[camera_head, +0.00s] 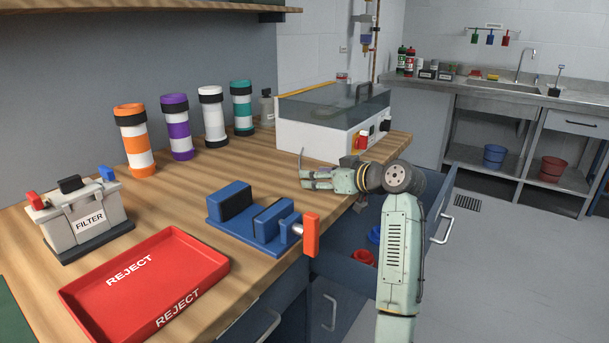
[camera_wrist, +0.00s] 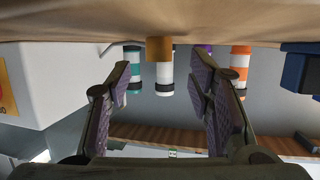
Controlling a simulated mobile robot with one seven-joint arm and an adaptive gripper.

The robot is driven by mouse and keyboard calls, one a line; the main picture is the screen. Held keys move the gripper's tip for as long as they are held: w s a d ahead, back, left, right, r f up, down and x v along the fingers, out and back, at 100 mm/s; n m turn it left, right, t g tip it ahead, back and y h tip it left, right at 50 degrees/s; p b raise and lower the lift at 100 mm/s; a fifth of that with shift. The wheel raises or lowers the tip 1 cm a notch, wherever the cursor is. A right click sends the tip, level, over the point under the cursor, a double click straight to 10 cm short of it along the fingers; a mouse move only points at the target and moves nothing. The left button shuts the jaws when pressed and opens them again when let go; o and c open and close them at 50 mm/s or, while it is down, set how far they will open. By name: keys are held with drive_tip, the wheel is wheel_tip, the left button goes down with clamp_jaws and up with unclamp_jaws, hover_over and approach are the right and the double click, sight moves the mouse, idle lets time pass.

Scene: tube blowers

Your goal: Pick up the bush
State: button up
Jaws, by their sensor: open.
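A short brown-gold cylinder, which looks like the bush (camera_wrist: 159,48), stands on the bench in the wrist view, where the picture is upside down. It lies ahead of my gripper (camera_wrist: 163,72), between the two open fingers in the picture, with a gap around it. The fingers do not touch it. In the head view my gripper (camera_head: 306,178) is low over the bench, pointing left, in front of the white machine. I cannot make out the bush in the head view; my gripper may hide it.
Several banded tubes stand behind, including a white one (camera_head: 212,117). A blue vise (camera_head: 252,218) with an orange handle sits nearer. A red REJECT tray (camera_head: 145,285) and a FILTER box (camera_head: 80,218) lie left. The clear-lidded white machine (camera_head: 330,125) stands behind my gripper. An open drawer (camera_head: 345,270) is below.

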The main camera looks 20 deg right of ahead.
drive_tip(key=shift+x, duration=1.55)
drive_tip(key=shift+c, duration=0.3)
clamp_jaws()
